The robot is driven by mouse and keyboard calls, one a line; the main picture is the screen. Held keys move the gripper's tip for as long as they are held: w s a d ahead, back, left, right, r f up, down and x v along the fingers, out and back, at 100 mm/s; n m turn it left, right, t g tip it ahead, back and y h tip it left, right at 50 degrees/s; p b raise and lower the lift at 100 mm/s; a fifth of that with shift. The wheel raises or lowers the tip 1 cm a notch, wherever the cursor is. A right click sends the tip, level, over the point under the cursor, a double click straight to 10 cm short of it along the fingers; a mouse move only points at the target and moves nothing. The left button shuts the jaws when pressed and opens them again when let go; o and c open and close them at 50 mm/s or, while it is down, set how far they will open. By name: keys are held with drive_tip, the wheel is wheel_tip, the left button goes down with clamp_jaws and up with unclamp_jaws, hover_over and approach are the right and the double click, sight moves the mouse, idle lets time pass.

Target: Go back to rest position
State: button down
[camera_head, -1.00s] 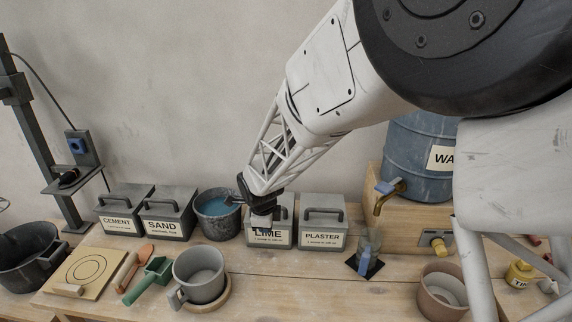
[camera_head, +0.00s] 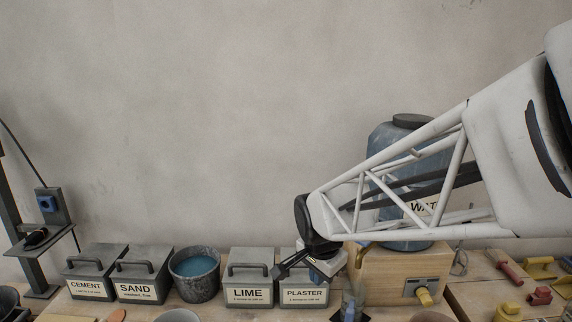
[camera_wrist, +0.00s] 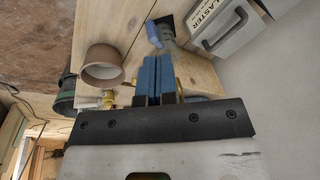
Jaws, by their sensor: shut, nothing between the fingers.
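My gripper (camera_head: 287,268) is in front of the plaster box (camera_head: 304,293) in the head view, with my white lattice arm reaching in from the right. In the wrist view its two blue fingers (camera_wrist: 158,80) lie side by side, shut and empty. The plaster box also shows at the top right of the wrist view (camera_wrist: 222,25). The lime box (camera_head: 248,292) stands just left of the gripper.
Cement (camera_head: 93,287) and sand (camera_head: 143,287) boxes and a bucket of blue liquid (camera_head: 195,268) line the wall. The water barrel (camera_head: 385,140) stands behind my arm on a wooden stand (camera_head: 385,275). A beige pot (camera_wrist: 103,67) shows below. The upper wall area is clear.

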drive_tip(key=s+d+r+n, duration=0.2)
drive_tip(key=s+d+n, duration=0.2)
drive_tip(key=s, duration=0.6)
drive_tip(key=s+d+r+n, duration=0.2)
drive_tip(key=s+d+n, duration=0.3)
drive_tip(key=s, duration=0.5)
drive_tip(key=shift+d+r, duration=0.4)
drive_tip(key=shift+d, duration=0.75)
